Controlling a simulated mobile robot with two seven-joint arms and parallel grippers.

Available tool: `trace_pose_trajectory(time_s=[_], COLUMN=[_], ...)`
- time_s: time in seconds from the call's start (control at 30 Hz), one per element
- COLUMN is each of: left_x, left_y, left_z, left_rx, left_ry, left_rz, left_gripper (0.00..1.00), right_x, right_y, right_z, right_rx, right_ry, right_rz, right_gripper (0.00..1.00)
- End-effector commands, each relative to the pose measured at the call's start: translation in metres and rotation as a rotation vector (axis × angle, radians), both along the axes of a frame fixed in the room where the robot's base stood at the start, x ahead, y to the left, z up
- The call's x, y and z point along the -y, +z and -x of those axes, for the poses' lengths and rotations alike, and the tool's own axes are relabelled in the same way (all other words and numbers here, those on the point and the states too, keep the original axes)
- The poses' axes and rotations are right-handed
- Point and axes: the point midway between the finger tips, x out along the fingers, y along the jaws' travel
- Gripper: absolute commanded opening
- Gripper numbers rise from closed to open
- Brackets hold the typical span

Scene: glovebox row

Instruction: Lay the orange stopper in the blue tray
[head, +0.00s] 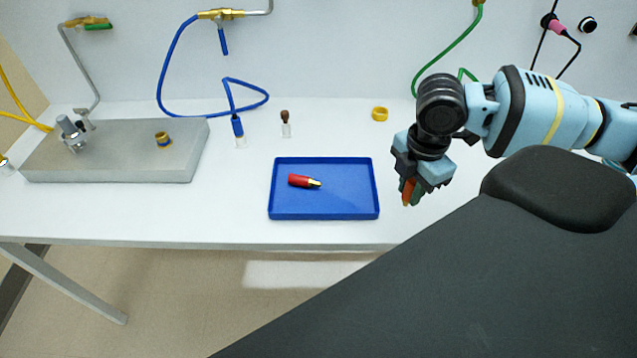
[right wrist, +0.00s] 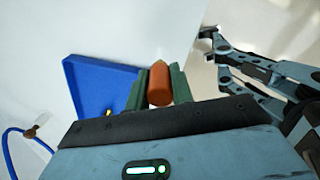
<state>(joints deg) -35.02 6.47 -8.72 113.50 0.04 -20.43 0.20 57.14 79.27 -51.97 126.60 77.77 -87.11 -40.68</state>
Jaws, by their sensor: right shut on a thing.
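The orange stopper (right wrist: 160,84) is held between the two green fingers of my right gripper (head: 411,190), which is shut on it. In the head view the stopper (head: 408,191) shows only partly, pointing down from the fingers. The blue tray (head: 325,213) lies on the white table to the left of my right gripper, and the stopper is outside it. The tray also shows in the right wrist view (right wrist: 88,78), to the left of the fingers. My left gripper is not in the head view.
A red piece with a yellowish tip (head: 303,181) lies in the tray, left of its middle. A yellow ring (head: 379,114) and small vials (head: 286,128) stand behind the tray. A grey slab (head: 115,165) with fittings is at left. The tray's right half is clear.

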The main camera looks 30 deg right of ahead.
Motion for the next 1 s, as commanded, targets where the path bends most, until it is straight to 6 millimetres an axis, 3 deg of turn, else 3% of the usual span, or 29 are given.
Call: trace_pose_trajectory(time_s=[0.27,0.8,1.0], left_x=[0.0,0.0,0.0], left_y=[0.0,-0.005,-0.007], left_z=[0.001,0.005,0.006], left_rx=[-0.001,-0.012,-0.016], left_ry=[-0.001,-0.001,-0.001], left_rz=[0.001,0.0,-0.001], left_gripper=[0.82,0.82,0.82], right_x=[-0.008,-0.058,-0.067], right_y=[-0.001,-0.012,-0.014], right_z=[-0.015,-0.116,-0.135], right_rx=[0.003,0.0,0.001], right_ry=[0.003,0.002,0.0], right_rz=[-0.005,-0.002,-0.001], right_gripper=[0.0,0.0,0.0])
